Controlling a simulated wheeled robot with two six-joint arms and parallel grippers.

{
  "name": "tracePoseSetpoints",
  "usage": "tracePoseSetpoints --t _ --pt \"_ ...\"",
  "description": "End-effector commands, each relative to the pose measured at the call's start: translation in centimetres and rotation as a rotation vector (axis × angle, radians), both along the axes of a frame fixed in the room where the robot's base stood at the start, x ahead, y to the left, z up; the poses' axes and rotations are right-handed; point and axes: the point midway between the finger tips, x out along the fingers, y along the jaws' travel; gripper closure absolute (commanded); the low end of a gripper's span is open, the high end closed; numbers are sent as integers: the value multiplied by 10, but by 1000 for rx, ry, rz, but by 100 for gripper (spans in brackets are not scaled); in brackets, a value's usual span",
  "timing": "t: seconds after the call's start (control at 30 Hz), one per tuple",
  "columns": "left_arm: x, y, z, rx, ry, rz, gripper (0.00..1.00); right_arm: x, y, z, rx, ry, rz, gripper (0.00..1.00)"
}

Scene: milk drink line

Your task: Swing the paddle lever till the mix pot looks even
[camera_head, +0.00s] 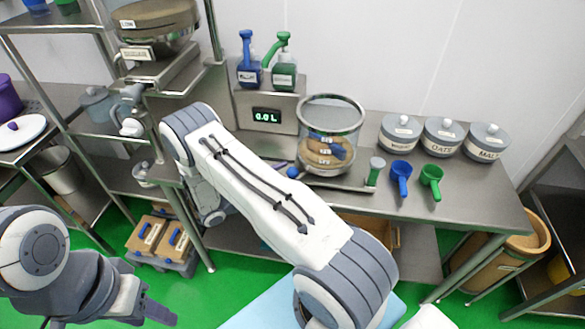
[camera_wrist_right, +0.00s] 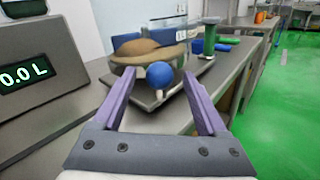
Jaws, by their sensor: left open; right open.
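The mix pot (camera_head: 331,119) is a clear cylinder on a metal base by the wall. Tan-brown layers with small labels show low inside it; the wrist view shows a brown mound in the pot (camera_wrist_right: 150,58). The paddle lever's blue knob (camera_head: 292,172) is at the base's left end. In the wrist view the blue knob (camera_wrist_right: 159,75) appears between the purple fingers of my right gripper (camera_wrist_right: 161,98), which is open and not closed on it. My left gripper (camera_head: 158,312) is open and empty at lower left, far from the pot.
Blue (camera_head: 401,172) and green (camera_head: 432,176) scoops and lidded grey canisters (camera_head: 443,137) stand to the right. A shelf rack is at left.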

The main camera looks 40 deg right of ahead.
Motion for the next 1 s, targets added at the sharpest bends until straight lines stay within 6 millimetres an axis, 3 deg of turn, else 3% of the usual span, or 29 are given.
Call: tracePoseSetpoints --t 0.2,0.53,0.57,0.7,0.77,1.0 --pt "0 0 10 0 0 1 50 -3 -25 1 0 1 -2 24" --pt "0 0 10 0 0 1 50 -4 -29 -1 1 0 0 24" --pt "0 0 10 0 0 1 50 -4 -29 -1 1 0 0 28" --pt "0 0 10 0 0 1 50 -4 -29 0 1 0 0 82" --pt "0 0 10 0 0 1 50 -4 -29 0 1 0 0 100" --pt "0 0 10 0 0 1 50 -4 -28 0 1 1 0 100"
